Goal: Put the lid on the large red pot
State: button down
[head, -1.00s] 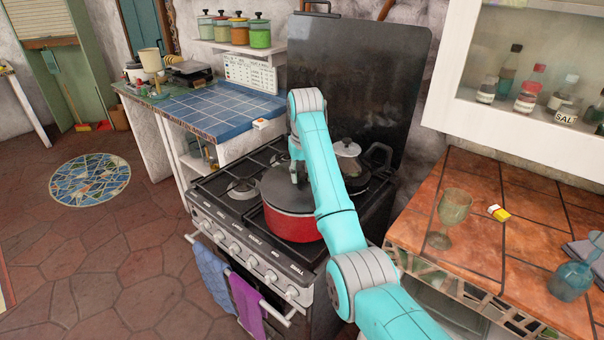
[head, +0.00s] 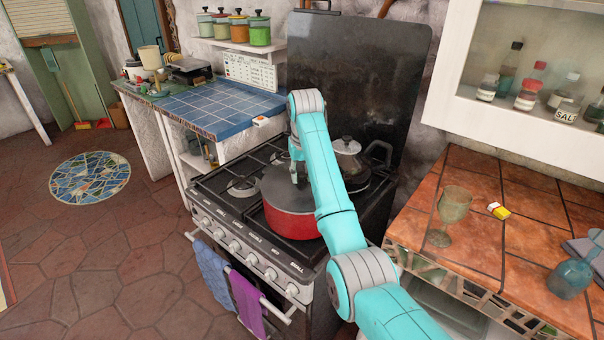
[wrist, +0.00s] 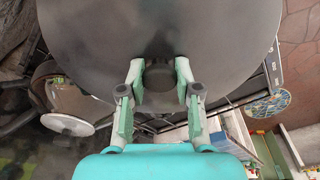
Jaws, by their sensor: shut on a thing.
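The large red pot (head: 291,222) stands on the front of the stove. Its dark grey lid (head: 276,188) covers the pot's top in the head view, and no gap shows between lid and rim from here. In the wrist view the lid (wrist: 120,30) fills the upper middle as a broad dark disc. My gripper (head: 298,172) is above the lid's middle, partly hidden by my arm. In the wrist view my gripper (wrist: 159,82) has its two fingers on either side of the lid's dark knob (wrist: 159,76), shut on it.
A smaller pot with a glass-like lid (head: 347,158) stands behind on the stove (head: 243,190), close to my arm. The tiled counter (head: 470,195) at right holds a goblet (head: 453,212). A blue-tiled counter (head: 225,105) is at left.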

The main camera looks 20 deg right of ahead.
jog(key=shift+c, duration=1.2)
grip_release()
